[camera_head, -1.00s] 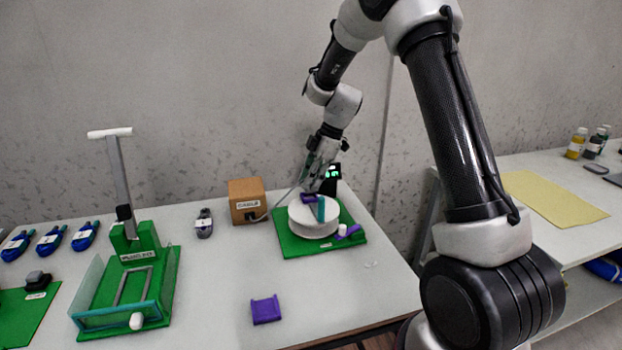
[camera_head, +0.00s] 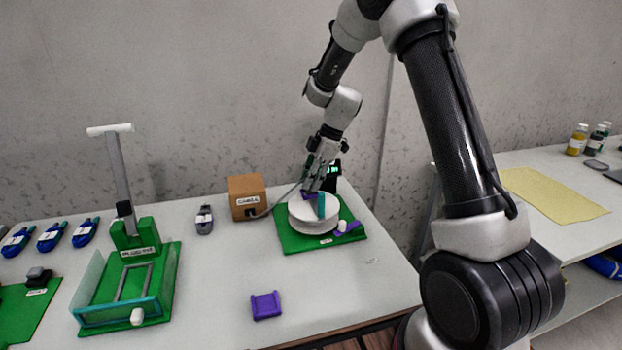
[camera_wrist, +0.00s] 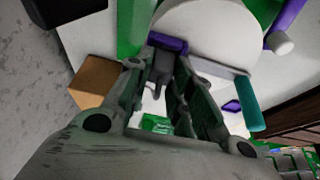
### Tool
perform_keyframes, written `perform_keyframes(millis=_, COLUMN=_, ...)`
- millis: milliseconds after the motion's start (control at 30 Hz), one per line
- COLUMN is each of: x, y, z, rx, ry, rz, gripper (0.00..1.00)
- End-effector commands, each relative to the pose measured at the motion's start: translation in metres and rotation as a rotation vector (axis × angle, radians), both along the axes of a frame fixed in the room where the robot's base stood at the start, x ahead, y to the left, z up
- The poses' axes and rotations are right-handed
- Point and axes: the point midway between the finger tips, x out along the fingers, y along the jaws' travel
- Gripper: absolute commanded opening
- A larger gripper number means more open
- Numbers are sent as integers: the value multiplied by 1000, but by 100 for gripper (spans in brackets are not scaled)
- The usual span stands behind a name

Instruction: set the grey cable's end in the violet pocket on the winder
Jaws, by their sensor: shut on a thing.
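The winder (camera_head: 305,225) is a white drum on a green base. The violet pocket (camera_head: 307,196) is on top of the drum, partly hidden by my gripper in the head view. It also shows in the wrist view (camera_wrist: 168,42), just beyond my fingertips. The grey cable (camera_head: 283,199) runs from the brown cable box (camera_head: 247,197) up to my gripper (camera_head: 313,187). My gripper is shut on the cable's end (camera_wrist: 160,70), low over the drum at the pocket. I cannot tell whether the end touches the pocket.
A violet crank with a white knob (camera_head: 342,226) is at the front right of the base. A dark device with a green display (camera_head: 334,173) stands close behind. A loose violet piece (camera_head: 266,306) lies in front.

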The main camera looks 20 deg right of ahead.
Motion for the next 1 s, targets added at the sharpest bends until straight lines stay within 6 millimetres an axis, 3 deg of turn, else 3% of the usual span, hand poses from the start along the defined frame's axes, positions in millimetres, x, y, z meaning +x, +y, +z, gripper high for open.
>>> perform_keyframes(millis=700, x=0, y=0, z=-8, rx=0, ry=-1, rz=0, gripper=8)
perform_keyframes(millis=733, x=0, y=0, z=-8, rx=0, ry=-1, rz=0, gripper=26)
perform_keyframes(millis=833, x=0, y=0, z=-8, rx=0, ry=0, rz=0, gripper=44)
perform_keyframes(millis=1000, x=0, y=0, z=-8, rx=0, ry=0, rz=0, gripper=48)
